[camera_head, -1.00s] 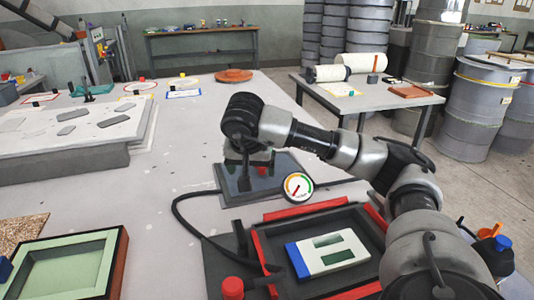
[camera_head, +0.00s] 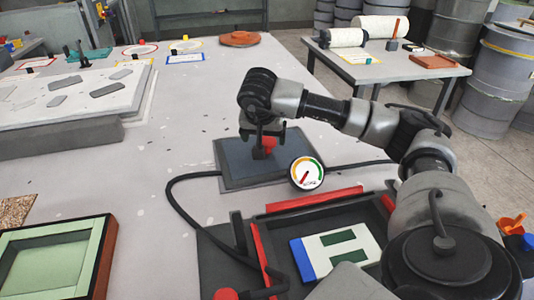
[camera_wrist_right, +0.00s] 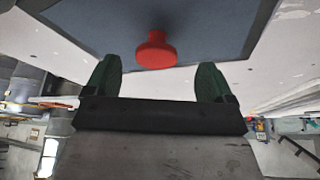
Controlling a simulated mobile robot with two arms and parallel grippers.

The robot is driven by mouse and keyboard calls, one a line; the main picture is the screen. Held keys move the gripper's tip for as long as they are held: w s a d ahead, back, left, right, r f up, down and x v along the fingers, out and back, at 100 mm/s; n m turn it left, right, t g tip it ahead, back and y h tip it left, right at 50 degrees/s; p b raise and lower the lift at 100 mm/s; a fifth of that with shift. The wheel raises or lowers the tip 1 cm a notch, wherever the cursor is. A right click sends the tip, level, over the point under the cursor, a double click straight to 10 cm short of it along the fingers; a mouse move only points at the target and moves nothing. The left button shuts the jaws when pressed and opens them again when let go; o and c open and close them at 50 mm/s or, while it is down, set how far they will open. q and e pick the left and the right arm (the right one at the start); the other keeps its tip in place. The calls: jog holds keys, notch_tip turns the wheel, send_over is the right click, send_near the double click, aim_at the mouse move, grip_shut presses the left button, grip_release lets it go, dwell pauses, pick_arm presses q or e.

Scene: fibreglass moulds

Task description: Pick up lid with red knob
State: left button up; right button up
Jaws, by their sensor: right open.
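The lid is a flat dark blue-grey plate (camera_head: 235,174) lying on the pale table, with a red knob (camera_head: 268,142) standing on it. My right gripper (camera_head: 262,136) is over the lid, close to the knob and partly covering it. In the right wrist view, my right gripper (camera_wrist_right: 157,78) has its two green fingers spread apart and empty. The red knob (camera_wrist_right: 155,50) appears centred between them, just beyond the tips, with the lid (camera_wrist_right: 95,22) behind it. Whether a finger touches the knob cannot be told. My left gripper is not in view.
A round gauge (camera_head: 306,173) stands by the lid's right front corner, with a black hose curving left. A dark mould frame with red strips (camera_head: 316,199) lies in front, holding a white-blue panel (camera_head: 330,247). A green framed mould (camera_head: 60,245) is front left. Table left of the lid is clear.

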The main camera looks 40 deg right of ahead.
aim_at(267, 142)
jog(key=x, duration=0.4)
jog(key=shift+d+f, duration=0.3)
jog(key=shift+d, duration=0.05)
jog(key=shift+r, duration=0.1)
jog(key=c, duration=1.3)
jog(key=shift+o, duration=0.2)
